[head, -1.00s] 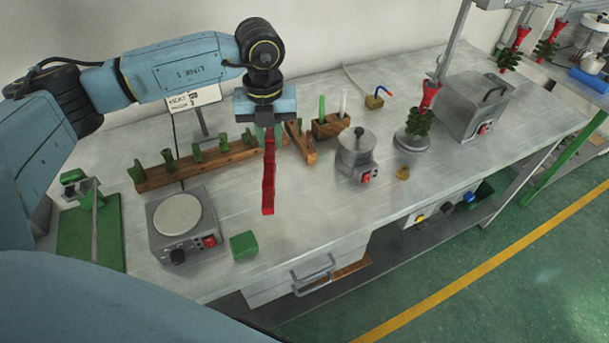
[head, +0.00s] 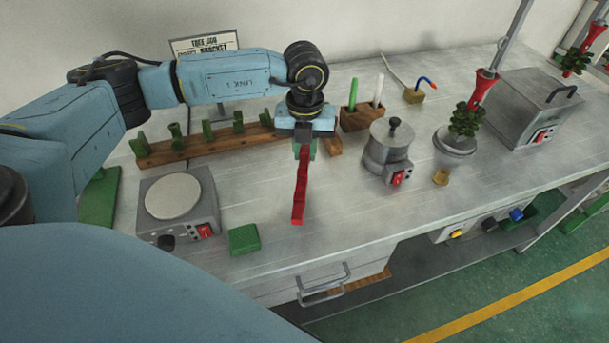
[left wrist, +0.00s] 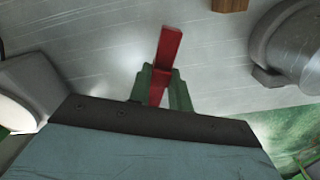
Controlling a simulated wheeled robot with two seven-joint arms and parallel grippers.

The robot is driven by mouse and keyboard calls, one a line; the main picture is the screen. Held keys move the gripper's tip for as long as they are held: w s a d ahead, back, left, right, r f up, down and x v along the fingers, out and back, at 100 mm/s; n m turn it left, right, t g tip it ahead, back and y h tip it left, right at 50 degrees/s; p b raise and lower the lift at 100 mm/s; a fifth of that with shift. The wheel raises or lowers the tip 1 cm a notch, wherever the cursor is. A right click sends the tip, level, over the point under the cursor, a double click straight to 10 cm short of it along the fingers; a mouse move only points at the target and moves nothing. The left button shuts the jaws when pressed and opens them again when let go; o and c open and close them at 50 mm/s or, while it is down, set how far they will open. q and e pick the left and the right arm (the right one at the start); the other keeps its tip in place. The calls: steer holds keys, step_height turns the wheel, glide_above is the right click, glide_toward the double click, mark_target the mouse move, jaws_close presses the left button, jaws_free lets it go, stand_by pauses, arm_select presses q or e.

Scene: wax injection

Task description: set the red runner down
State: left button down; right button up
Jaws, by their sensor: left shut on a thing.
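The red runner (head: 301,190) is a long, thin red bar. My left gripper (head: 304,150) is shut on it near one end, and the rest of the bar hangs down toward the front of the metal bench (head: 350,215). In the left wrist view the red runner (left wrist: 167,50) sticks out from between the green fingers of my left gripper (left wrist: 160,88). I cannot tell whether its lower end touches the bench top. My right gripper is not in view.
A hot plate (head: 173,197) and a green block (head: 244,239) stand left of the runner. A lidded metal pot (head: 388,155) stands to its right. Behind is a wooden rack (head: 190,150) with green pieces. Bare bench lies between block and pot.

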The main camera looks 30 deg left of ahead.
mark_target(305, 168)
arm_select(q)
step_height(305, 168, down, 6)
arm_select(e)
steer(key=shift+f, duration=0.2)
arm_select(q)
steer(key=shift+f+b, duration=0.1)
steer(key=shift+b, duration=0.2)
steer(key=c, duration=1.3)
jaws_free()
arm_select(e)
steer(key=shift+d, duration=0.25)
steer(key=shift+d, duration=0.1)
